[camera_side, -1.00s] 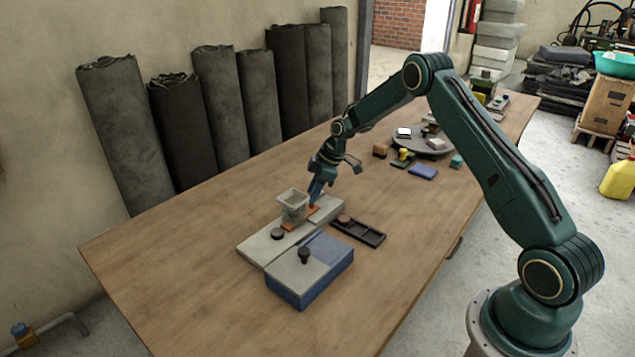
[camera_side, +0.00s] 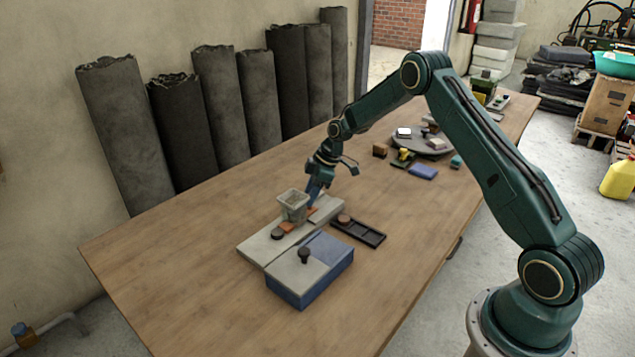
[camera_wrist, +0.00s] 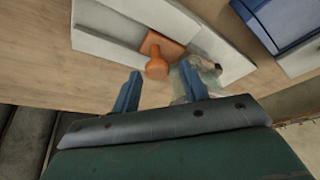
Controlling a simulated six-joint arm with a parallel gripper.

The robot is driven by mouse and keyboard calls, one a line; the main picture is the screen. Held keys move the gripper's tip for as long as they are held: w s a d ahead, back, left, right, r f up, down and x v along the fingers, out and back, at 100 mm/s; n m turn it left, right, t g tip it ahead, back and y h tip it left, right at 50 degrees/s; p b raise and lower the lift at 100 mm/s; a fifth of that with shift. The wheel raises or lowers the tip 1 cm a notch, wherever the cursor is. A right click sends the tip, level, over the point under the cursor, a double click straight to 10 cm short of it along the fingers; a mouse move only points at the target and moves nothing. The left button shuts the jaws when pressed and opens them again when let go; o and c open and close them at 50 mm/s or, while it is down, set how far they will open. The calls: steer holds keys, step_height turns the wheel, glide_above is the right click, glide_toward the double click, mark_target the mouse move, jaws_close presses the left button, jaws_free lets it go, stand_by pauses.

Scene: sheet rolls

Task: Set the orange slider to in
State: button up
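The orange slider (camera_wrist: 157,68) has an upright round knob on a flat plate and lies on a pale grey board. My gripper (camera_side: 313,198) is low over the board, just behind the cup. In the wrist view its two blue fingers (camera_wrist: 160,90) are apart, with nothing seen held between them. The knob is just beyond the fingertips; I cannot tell whether they touch it. The cup is close to the right fingertip.
A dark round piece (camera_side: 278,233) lies at the slider's near end. A blue box with a black knob (camera_side: 312,270) stands in front of the board. A black tray (camera_side: 358,232) lies to the right. Bare table is free at the left; a turntable (camera_side: 425,145) is farther back.

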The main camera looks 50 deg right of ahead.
steer(key=shift+d+r, duration=0.1)
steer(key=shift+d, duration=0.55)
steer(key=v, duration=1.4)
steer(key=s+a+r+m, duration=0.1)
steer(key=s+a+r, duration=0.3)
steer(key=r, duration=0.3)
steer(key=s+a+r+m+h, duration=0.1)
steer(key=s+a+r+m, duration=0.1)
steer(key=s+a+r, duration=0.2)
steer(key=shift+r+h, duration=0.3)
steer(key=shift+r, duration=1.4)
